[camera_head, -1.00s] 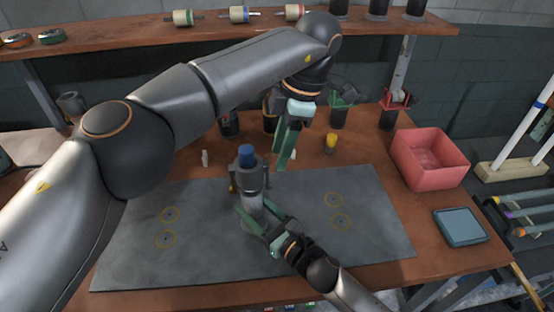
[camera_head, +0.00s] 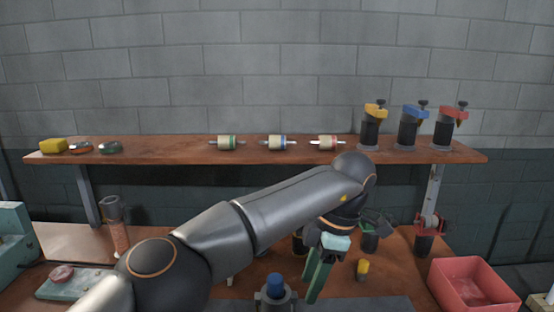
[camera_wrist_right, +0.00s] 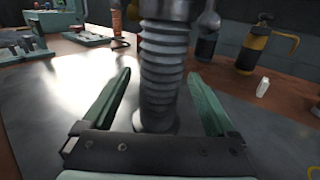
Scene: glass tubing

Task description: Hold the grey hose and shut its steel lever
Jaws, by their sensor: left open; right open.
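The grey hose (camera_wrist_right: 162,70) is ribbed and stands upright in the right wrist view. My right gripper (camera_wrist_right: 158,76) is open, with one green finger on each side of the hose and visible gaps between. The hose's top runs out of that view. In the head view, only the top of the grey fitting (camera_head: 275,299) with its blue cap (camera_head: 275,284) shows at the bottom edge. I cannot make out the steel lever in either current view. My left gripper (camera_head: 316,284) is open and empty, to the right of the blue cap, fingers pointing down.
A wooden shelf (camera_head: 200,153) holds several spools and clamps. A red bin (camera_head: 470,285) stands at the bench's right, and a small yellow-topped item (camera_head: 362,268) stands right of my left gripper. A yellow-and-black can (camera_wrist_right: 255,48) and white piece (camera_wrist_right: 262,88) stand beyond the hose.

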